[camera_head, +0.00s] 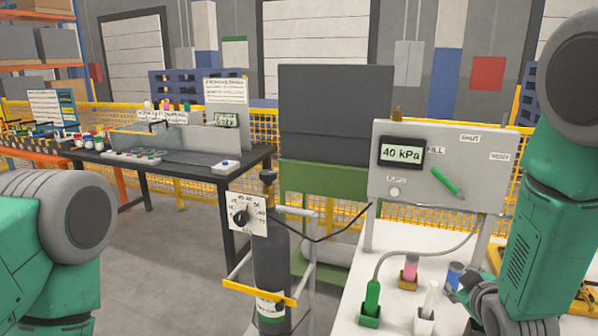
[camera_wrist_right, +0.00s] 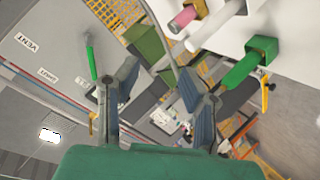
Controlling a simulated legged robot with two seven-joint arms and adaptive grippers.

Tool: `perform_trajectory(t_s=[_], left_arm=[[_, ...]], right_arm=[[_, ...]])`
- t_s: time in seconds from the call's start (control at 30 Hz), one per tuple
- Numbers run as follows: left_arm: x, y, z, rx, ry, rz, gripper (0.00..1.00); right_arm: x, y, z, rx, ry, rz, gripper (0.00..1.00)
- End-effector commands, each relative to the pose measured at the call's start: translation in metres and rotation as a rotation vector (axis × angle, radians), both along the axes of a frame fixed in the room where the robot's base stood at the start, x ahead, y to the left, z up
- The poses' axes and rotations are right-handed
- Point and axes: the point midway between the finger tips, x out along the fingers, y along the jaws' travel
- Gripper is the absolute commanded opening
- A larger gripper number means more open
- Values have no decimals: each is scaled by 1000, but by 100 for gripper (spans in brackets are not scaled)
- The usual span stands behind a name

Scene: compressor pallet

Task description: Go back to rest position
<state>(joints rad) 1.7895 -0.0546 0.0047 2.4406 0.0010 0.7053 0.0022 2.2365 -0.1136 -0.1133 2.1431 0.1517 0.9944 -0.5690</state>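My right gripper (camera_wrist_right: 157,72) shows in the right wrist view with its two fingers spread apart and nothing between them. The control panel (camera_head: 440,185) reads 40 kPa and has a green lever (camera_head: 447,182), also seen in the right wrist view (camera_wrist_right: 91,56).
On the white table (camera_head: 385,255) stand a green cylinder (camera_head: 372,298), a white one (camera_head: 431,298) and a pink one (camera_head: 410,270). A dark gas bottle (camera_head: 270,250) with a dial plate (camera_head: 246,214) stands left of it. A workbench (camera_head: 190,160) is farther back. Open floor lies front left.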

Motion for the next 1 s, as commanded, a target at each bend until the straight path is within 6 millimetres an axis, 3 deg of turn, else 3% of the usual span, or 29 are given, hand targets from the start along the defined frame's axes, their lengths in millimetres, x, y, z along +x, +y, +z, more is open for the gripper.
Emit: perform_trajectory(t_s=[0.03,0.17,0.3,0.4,0.5,0.6,0.73,0.83,1.0], left_arm=[[0,0,-3,0,1,0,56],[0,0,-7,0,1,0,56],[0,0,-14,0,1,0,56],[0,0,-19,0,1,0,56],[0,0,-24,0,1,0,56],[0,0,-27,0,1,0,56],[0,0,-29,0,1,0,56],[0,0,-30,0,1,0,56],[0,0,-29,0,1,0,56]], right_arm=[[-13,2,-22,28,47,-8,36],[-54,10,-79,114,186,-39,36],[-128,22,-152,237,399,-108,36],[-191,32,-195,320,562,-178,36],[-252,42,-226,390,711,-254,36],[-303,49,-244,439,832,-324,36],[-346,56,-253,474,932,-387,36],[-360,58,-255,483,965,-409,36],[-362,59,-255,486,970,-413,36]])
